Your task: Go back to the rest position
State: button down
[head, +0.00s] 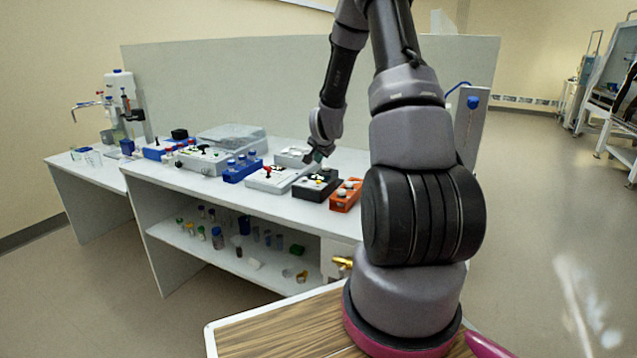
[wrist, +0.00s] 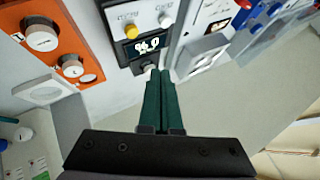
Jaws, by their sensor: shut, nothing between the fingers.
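My gripper (wrist: 164,98) shows in the wrist view with its two dark green fingers together and nothing between them. Its fingertips are close to the front edge of a black control box (wrist: 138,32) with a display, a yellow knob and a white knob. Whether the tips touch the box I cannot tell. In the head view my gripper (head: 318,158) is low over the bench (head: 150,172), just behind the black box (head: 312,188), and its fingers are small and partly hidden. My arm reaches out from the base over the bench.
An orange box (head: 346,195) with knobs stands right of the black box. A white box with a red knob (head: 268,180) and a blue rack (head: 243,168) stand left of it. The shelf (head: 220,250) below holds several bottles. Open floor (head: 540,240) lies to the right.

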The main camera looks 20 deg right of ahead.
jog(key=s+a+r+n+y, duration=0.1)
jog(key=s+a+r, duration=0.3)
jog(key=r, duration=0.3)
jog(key=s+a+r+n+y, duration=0.1)
jog(key=s+a+r+n, duration=0.2)
jog(key=r, duration=0.4)
jog(key=s+a+r, duration=0.4)
jog(key=s+r, duration=0.2)
jog(key=r, duration=0.1)
jog(key=s+a+r+n+y, duration=0.1)
jog(key=s+a+r, duration=0.1)
jog(key=s, duration=0.5)
jog(key=s+a+r+n+g, duration=0.1)
jog(key=s+a+r, duration=0.1)
jog(key=s, duration=0.6)
jog(key=s+a+r+n+y, duration=0.1)
jog(key=s+a+r+n, duration=0.1)
jog(key=s, duration=0.5)
jog(key=shift+s+a+r+g+y, duration=0.3)
jog(key=shift+s+a+r, duration=0.1)
jog(key=shift+r, duration=0.5)
